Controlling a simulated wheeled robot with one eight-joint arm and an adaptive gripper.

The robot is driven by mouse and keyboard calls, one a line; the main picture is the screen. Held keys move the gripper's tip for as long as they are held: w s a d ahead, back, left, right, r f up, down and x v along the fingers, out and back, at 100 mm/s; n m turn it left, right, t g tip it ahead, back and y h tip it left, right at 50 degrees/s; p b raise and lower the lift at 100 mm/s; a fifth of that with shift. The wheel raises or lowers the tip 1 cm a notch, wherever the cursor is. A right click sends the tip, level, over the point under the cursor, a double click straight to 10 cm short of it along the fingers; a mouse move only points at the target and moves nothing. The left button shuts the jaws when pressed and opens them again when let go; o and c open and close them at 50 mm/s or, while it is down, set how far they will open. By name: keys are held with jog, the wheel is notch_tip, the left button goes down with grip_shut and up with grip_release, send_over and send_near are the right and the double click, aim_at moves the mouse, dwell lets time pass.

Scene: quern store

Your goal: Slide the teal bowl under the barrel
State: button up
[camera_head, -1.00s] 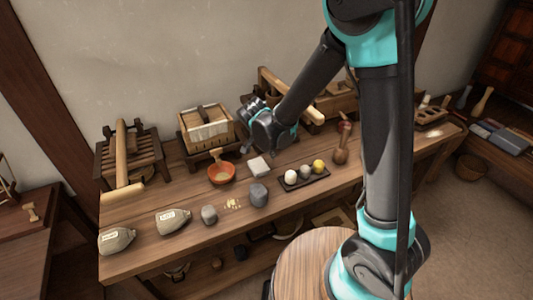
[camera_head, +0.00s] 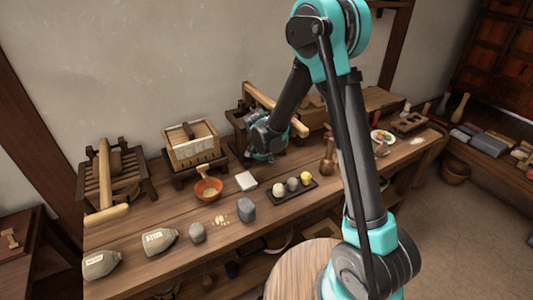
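I see no teal bowl for certain. The only clear bowl is an orange one (camera_head: 208,189) on the long workbench (camera_head: 150,262), with a pale tool leaning in it. I cannot identify a barrel for certain; a round wooden top (camera_head: 302,268) stands in front of the bench, its sides mostly hidden. My gripper (camera_head: 262,152) is over the back of the bench, right of the orange bowl and before a wooden frame with a roller (camera_head: 277,110). Its fingers are dark and small, so whether it is open or shut is unclear.
A tray with several egg-like balls (camera_head: 292,187), a white block (camera_head: 246,181), grey stones (camera_head: 246,209) and labelled sacks (camera_head: 160,241) lie on the bench. A wooden box (camera_head: 193,145) and slatted rack (camera_head: 110,175) stand behind. A plate of food (camera_head: 382,137) is at right.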

jog(key=shift+f, duration=0.15)
grip_shut()
jog(key=shift+w, duration=0.2)
jog(key=shift+w+a, duration=0.3)
jog(key=shift+w, duration=0.35)
grip_release()
jog(key=shift+s, duration=0.1)
